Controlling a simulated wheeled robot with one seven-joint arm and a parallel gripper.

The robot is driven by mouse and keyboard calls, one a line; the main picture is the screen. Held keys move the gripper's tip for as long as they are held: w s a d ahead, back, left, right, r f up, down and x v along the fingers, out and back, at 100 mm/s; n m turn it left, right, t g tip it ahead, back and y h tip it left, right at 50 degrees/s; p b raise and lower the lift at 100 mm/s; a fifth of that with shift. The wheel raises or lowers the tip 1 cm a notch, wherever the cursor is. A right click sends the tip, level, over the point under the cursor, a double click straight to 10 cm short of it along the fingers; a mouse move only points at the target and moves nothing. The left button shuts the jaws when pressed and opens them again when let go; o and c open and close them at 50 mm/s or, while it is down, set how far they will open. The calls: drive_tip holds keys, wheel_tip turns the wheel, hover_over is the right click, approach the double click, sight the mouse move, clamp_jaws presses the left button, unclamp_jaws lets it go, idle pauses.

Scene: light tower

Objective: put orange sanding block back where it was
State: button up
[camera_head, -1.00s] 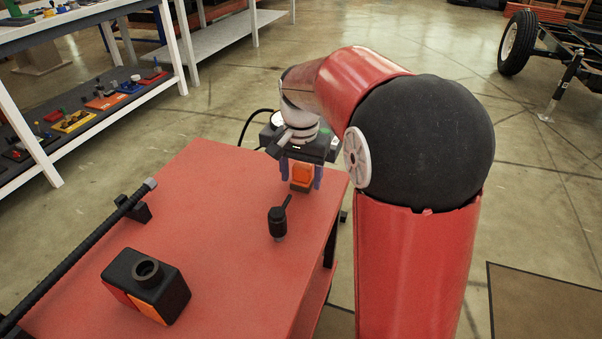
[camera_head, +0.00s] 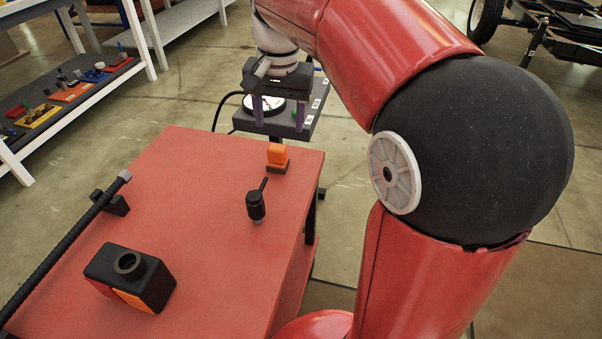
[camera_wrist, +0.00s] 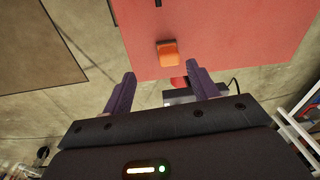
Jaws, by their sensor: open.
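The orange sanding block (camera_head: 277,154) sits on the red table top near its far right corner, with a dark base under its orange top. In the wrist view the block (camera_wrist: 168,52) lies ahead of the fingers, apart from them. My gripper (camera_head: 273,114) is open and empty, above and beyond the block near the table's far edge. Its two purple fingers (camera_wrist: 160,92) are spread wide in the wrist view, with nothing between them touching either one.
A black handled tool (camera_head: 256,205) stands near the table's right edge. A black box with a round socket (camera_head: 128,264) and a long black bar (camera_head: 66,248) are on the left. A grey stand with a round dial (camera_head: 300,118) is beyond the table. The table's middle is clear.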

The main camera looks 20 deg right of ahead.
drive_tip(key=s+f+n+t, duration=0.2)
drive_tip(key=s+f+n, duration=0.1)
drive_tip(key=s, duration=0.6)
drive_tip(key=s+f+n+t, duration=0.2)
drive_tip(key=s+f+n, duration=0.1)
drive_tip(key=s, duration=0.6)
drive_tip(key=shift+s+f+t, duration=0.25)
drive_tip(key=shift+f+t, duration=0.15)
drive_tip(key=shift+f, duration=0.25)
